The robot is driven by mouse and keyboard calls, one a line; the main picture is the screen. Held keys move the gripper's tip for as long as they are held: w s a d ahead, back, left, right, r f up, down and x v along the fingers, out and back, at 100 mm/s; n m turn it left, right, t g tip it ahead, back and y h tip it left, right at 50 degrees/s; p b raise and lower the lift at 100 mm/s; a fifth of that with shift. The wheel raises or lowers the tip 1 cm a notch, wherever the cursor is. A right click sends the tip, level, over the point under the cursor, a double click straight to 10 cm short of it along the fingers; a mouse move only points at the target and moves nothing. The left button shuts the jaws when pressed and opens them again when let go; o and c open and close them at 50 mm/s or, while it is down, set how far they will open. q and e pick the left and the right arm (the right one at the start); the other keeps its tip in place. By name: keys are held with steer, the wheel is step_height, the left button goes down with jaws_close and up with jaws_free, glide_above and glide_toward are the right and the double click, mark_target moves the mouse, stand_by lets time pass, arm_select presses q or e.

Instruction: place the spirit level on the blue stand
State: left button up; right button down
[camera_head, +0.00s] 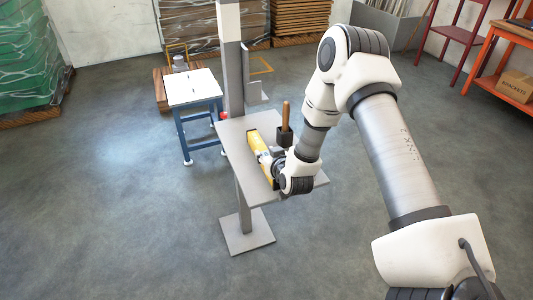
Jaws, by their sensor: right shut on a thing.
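The spirit level, a yellow bar (258,144), lies low over the grey tabletop of the post-mounted table; I cannot tell whether it touches the surface. My right gripper (272,164) is at its near end and shut on it; my wrist partly hides that end. The blue stand (196,88), with a white top and blue legs, is at the left behind the grey table, apart from the spirit level. My left gripper is not in view.
A mallet (285,121) with a wooden handle stands upright beside the spirit level. The grey table (232,138) has a tall post (233,70) at its back. The floor at the left is clear.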

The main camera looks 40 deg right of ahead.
steer(key=c, duration=1.2)
jaws_free()
steer(key=shift+f, duration=0.15)
steer(key=o, duration=0.4)
steer(key=shift+o, duration=0.2)
